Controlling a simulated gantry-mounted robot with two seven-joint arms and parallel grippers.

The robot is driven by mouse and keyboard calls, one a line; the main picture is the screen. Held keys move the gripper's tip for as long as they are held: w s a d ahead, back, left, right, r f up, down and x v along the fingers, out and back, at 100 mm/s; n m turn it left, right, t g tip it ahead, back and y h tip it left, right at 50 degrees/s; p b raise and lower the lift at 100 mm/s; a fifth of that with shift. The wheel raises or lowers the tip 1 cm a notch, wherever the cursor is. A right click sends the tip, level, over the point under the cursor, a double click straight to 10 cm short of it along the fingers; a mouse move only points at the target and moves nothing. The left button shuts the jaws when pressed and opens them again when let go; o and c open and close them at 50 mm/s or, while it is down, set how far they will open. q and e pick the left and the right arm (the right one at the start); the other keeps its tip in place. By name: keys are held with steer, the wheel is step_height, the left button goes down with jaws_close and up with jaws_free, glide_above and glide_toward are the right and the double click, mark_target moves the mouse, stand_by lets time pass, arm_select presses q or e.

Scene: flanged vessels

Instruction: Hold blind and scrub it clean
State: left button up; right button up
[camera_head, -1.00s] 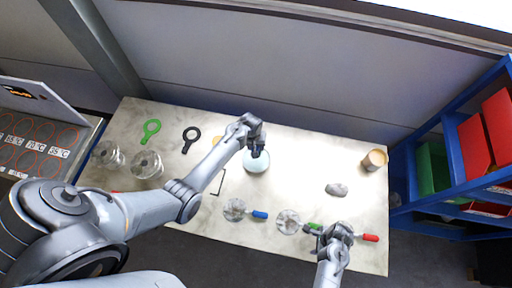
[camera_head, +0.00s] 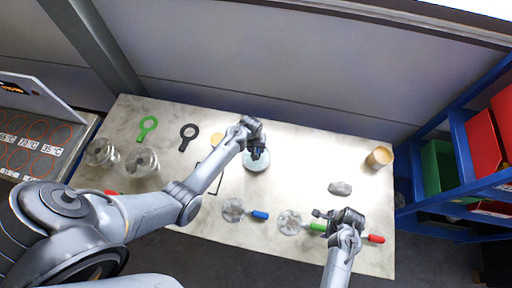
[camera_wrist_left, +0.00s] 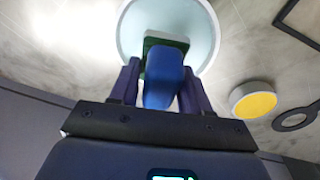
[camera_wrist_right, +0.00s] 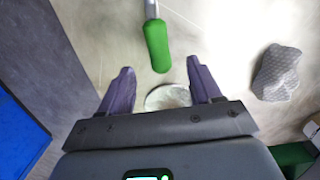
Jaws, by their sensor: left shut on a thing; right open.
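I cannot tell for certain which piece is the blind. My left gripper (camera_head: 258,150) is shut on a blue grip (camera_wrist_left: 163,88) with a green block behind it. This sits over a pale blue round disc (camera_head: 255,163), which also fills the top of the left wrist view (camera_wrist_left: 203,30). My right gripper (camera_head: 328,216) is open and empty near a green-handled tool (camera_head: 316,227). In the right wrist view the green handle (camera_wrist_right: 157,45) lies beyond the fingertips. A grey crumpled scrub pad or cloth (camera_head: 340,188) lies on the table, right of the fingers in the right wrist view (camera_wrist_right: 277,73).
Clear round pieces (camera_head: 233,209) (camera_head: 289,221) and tools with blue (camera_head: 260,215) and red (camera_head: 376,239) handles lie along the front. Green (camera_head: 147,128) and black (camera_head: 188,136) ringed pieces and glass vessels (camera_head: 142,162) are left. A tan cup (camera_head: 379,157) stands right.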

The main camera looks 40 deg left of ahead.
mark_target(323, 228)
arm_select(q)
step_height(323, 228, down, 2)
steer(key=shift+f+b, duration=0.1)
steer(key=shift+b, duration=0.45)
arm_select(e)
step_height(323, 228, down, 2)
steer(key=shift+f, duration=0.1)
arm_select(q)
steer(key=shift+f+b, duration=0.95)
arm_select(e)
steer(key=shift+s+a+f, duration=0.1)
steer(key=shift+a+f, duration=0.05)
steer(key=shift+f, duration=0.7)
steer(key=shift+s+a+f, duration=0.1)
steer(key=shift+f, duration=0.75)
steer(key=c, duration=1)
